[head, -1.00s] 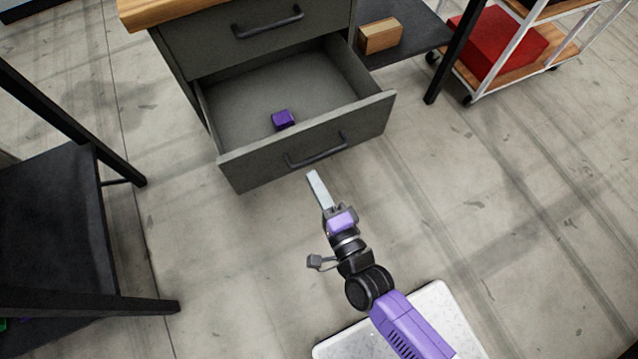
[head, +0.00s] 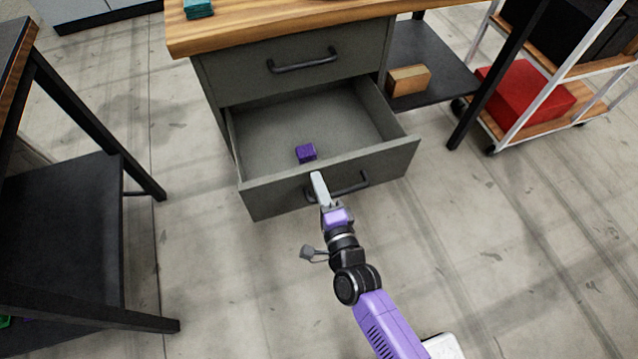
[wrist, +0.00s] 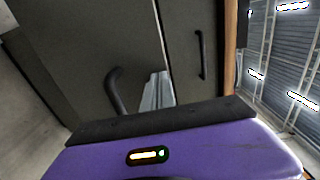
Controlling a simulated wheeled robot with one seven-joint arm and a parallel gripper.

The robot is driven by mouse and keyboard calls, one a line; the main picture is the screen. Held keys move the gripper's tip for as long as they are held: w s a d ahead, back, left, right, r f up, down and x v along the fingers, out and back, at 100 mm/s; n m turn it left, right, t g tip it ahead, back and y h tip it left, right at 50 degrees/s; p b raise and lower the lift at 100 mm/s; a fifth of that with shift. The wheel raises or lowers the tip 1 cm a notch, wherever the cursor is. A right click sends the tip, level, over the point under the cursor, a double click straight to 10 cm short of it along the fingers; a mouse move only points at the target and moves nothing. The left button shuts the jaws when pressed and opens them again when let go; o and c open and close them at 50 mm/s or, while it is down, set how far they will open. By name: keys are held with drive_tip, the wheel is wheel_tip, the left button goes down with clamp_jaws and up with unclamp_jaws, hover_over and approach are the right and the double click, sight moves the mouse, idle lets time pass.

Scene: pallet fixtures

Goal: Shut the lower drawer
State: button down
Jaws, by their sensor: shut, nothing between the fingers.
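The lower drawer (head: 275,197) is pulled out from the grey cabinet, with its black bar handle (head: 350,184) on the front. A small purple block (head: 306,152) lies inside it. My gripper (head: 317,180) is shut and empty, its fingertips at the drawer front beside the left part of the handle. I cannot tell whether they touch the front. In the wrist view the fingers (wrist: 155,92) appear just right of the lower handle (wrist: 117,90). The upper drawer (head: 290,65) is closed.
A black table (head: 75,200) stands to the left. A shelf with a wooden block (head: 408,80) and a cart with a red box (head: 525,95) are at the right. The floor in front of the drawer is clear.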

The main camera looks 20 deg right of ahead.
drive_tip(key=w+b, duration=0.8)
drive_tip(key=w, duration=1.9)
drive_tip(key=shift+r+b, duration=0.25)
drive_tip(key=shift+b, duration=0.05)
drive_tip(key=shift+w, duration=0.1)
